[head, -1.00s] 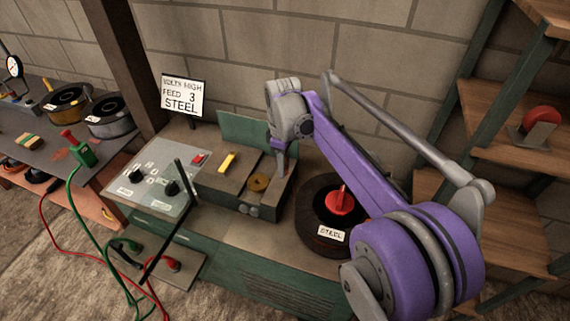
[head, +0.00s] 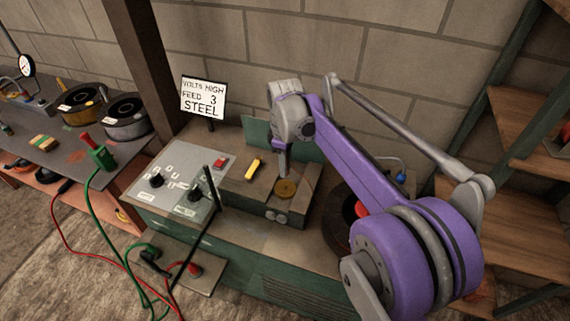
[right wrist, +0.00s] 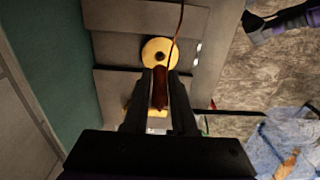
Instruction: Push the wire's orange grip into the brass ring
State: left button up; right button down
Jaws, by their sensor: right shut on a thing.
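The brass ring (head: 286,189) lies on top of the grey block on the green machine, and it shows as a yellow disc with a dark hole in the right wrist view (right wrist: 152,48). My right gripper (head: 283,173) points down just above the ring. In the right wrist view it is shut on the orange grip (right wrist: 160,88), a dark reddish-orange cylinder between the fingers. The thin wire (right wrist: 178,30) runs up past the ring. The grip's end appears at the ring's edge; whether they touch I cannot tell. My left gripper is not in view.
A yellow lever (head: 253,169) and a control panel (head: 165,178) with knobs stand left of the ring. A dark spool (head: 338,222) is partly hidden behind my right arm. A sign reading STEEL (head: 203,97) stands behind. Red and green cables (head: 92,215) hang at left.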

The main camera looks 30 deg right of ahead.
jog(key=shift+f+b, duration=1.85)
jog(key=shift+f, duration=0.95)
jog(key=shift+p, duration=0.3)
jog(key=shift+f+b, duration=0.35)
jog(key=shift+f, duration=0.3)
jog(key=c, duration=0.6)
grip_release()
jog(key=shift+c, duration=0.2)
jog(key=shift+r, duration=0.1)
notch_tip(320, 180, up, 11)
jog(key=shift+f+p, duration=0.15)
jog(key=shift+p, duration=0.4)
